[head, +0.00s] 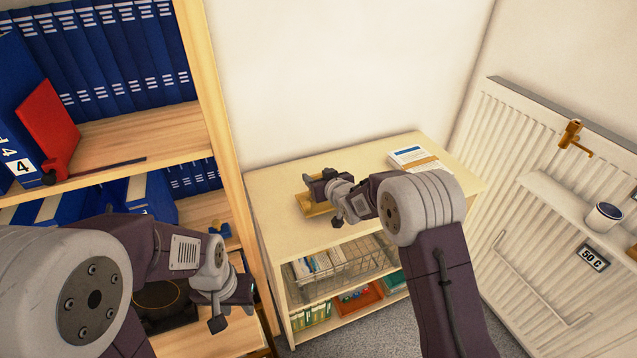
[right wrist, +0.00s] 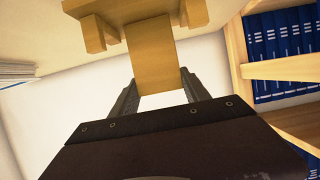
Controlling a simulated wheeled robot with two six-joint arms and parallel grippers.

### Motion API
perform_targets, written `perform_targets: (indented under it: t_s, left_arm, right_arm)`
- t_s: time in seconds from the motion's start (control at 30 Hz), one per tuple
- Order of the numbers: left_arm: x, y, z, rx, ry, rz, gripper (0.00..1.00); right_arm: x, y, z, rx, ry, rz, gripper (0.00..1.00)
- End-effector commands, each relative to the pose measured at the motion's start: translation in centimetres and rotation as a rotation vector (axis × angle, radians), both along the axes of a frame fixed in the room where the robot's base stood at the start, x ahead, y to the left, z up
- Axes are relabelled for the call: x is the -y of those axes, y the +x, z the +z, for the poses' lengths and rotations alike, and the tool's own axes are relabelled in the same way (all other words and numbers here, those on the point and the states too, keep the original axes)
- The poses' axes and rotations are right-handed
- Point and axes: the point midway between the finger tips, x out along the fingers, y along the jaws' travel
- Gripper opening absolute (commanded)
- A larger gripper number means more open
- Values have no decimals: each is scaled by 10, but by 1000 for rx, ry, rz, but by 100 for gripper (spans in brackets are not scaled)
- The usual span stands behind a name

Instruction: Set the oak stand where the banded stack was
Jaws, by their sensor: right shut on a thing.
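The oak stand (head: 318,209) is a small yellow-brown wooden piece over the left part of the cream cabinet top (head: 276,218). My right gripper (head: 318,186) is shut on it. In the right wrist view, the stand's flat plate (right wrist: 154,62) lies between the fingers, with a crosspiece and short legs beyond. I cannot tell whether the stand touches the cabinet top. The banded stack (head: 412,157), white with an orange-brown band, lies at the cabinet top's back right, apart from the stand. My left gripper (head: 243,290) is low at left, its fingers unclear.
A bookcase (head: 218,75) with blue binders and a red one (head: 50,128) stands left of the cabinet. A radiator (head: 525,215) with a shelf and a mug (head: 604,215) is at right. The cabinet top's front is mostly bare.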

Motion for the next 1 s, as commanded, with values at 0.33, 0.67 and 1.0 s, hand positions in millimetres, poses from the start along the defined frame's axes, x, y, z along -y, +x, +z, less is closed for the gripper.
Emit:
perform_targets:
  t_s: [0.33, 0.67, 1.0]
  left_arm:
    - [0, 0, -3, 0, 0, 0, 36]
    - [0, 0, -6, 0, 0, 0, 36]
    - [0, 0, -2, 0, 0, 0, 36]
  right_arm:
    - [0, 0, -22, 1, 0, 0, 0]
    - [0, 0, -26, -1, 0, 0, 76]
    - [4, -9, -17, -1, 0, 0, 76]
